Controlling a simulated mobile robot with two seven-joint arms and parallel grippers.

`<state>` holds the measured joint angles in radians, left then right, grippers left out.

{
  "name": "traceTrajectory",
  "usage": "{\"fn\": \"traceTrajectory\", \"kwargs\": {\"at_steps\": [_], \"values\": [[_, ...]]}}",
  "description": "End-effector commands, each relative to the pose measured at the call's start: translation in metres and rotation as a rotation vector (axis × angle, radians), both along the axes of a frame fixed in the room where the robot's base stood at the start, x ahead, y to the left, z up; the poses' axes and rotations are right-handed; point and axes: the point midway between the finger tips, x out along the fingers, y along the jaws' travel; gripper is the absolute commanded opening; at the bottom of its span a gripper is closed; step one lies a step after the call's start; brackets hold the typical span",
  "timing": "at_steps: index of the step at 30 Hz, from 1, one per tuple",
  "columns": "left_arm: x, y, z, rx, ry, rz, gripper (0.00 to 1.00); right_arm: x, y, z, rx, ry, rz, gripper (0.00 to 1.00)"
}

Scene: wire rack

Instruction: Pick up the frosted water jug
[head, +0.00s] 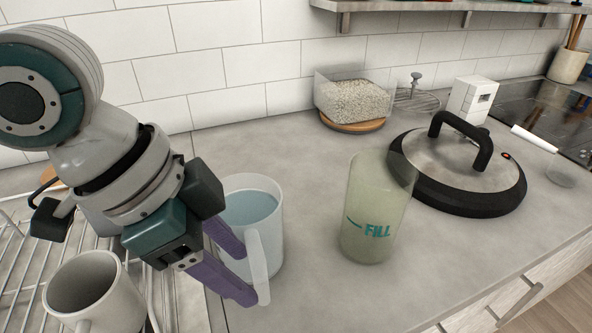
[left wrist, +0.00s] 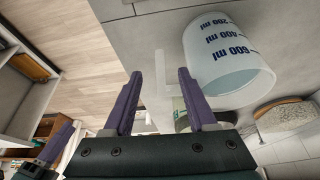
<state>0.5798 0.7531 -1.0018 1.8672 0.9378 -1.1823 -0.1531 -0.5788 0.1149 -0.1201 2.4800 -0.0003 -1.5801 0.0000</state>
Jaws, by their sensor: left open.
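The frosted water jug (head: 268,195) stands upright on the grey counter, with bluish water inside and its handle (head: 258,262) toward my left gripper (head: 249,277). In the left wrist view the jug (left wrist: 228,60) shows dark blue ml marks, right of the fingers. The left gripper is open, its purple fingers on either side of the pale handle, which shows between them in the left wrist view (left wrist: 163,80). No grip on the handle shows. A purple finger, seemingly of my right gripper (left wrist: 55,145), shows at the lower left of the wrist view; its opening is unclear.
A translucent cup marked FILL (head: 372,210) stands right of the jug, before a black-rimmed lid (head: 470,185). A grey mug (head: 95,290) sits in the wire rack (head: 25,265) at left. A grain container (head: 353,98) stands behind. The front counter is clear.

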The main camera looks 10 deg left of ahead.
Motion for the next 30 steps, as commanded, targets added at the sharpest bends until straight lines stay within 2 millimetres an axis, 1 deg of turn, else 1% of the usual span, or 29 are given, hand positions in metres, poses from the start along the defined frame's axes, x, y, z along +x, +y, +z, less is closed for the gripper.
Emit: {"fn": "traceTrajectory", "kwargs": {"at_steps": [5, 9, 13, 16, 22, 23, 30], "values": [[0.002, -0.006, -0.015, 0.001, 0.001, -0.001, 0.57, 0.000, -0.001, -0.002, -0.002, 0.000, 0.001, 0.33], [0.007, -0.014, -0.038, 0.000, 0.002, 0.000, 0.57, 0.000, -0.002, -0.007, -0.005, 0.000, 0.004, 0.33], [0.011, -0.020, -0.055, 0.000, 0.001, 0.000, 0.57, 0.000, -0.002, -0.010, -0.008, 0.001, 0.005, 0.33], [0.012, -0.022, -0.060, 0.001, -0.001, -0.001, 0.57, 0.000, -0.002, -0.011, -0.009, 0.001, 0.005, 0.33], [0.012, -0.022, -0.060, 0.001, -0.001, -0.001, 0.57, -0.001, -0.002, -0.010, -0.008, 0.001, 0.006, 0.33], [0.012, -0.022, -0.060, 0.001, -0.001, -0.001, 0.56, -0.001, -0.002, -0.010, -0.008, 0.001, 0.006, 0.33], [0.012, -0.022, -0.060, 0.001, -0.001, -0.001, 0.29, -0.001, -0.002, -0.010, -0.007, 0.001, 0.005, 0.33]]}}
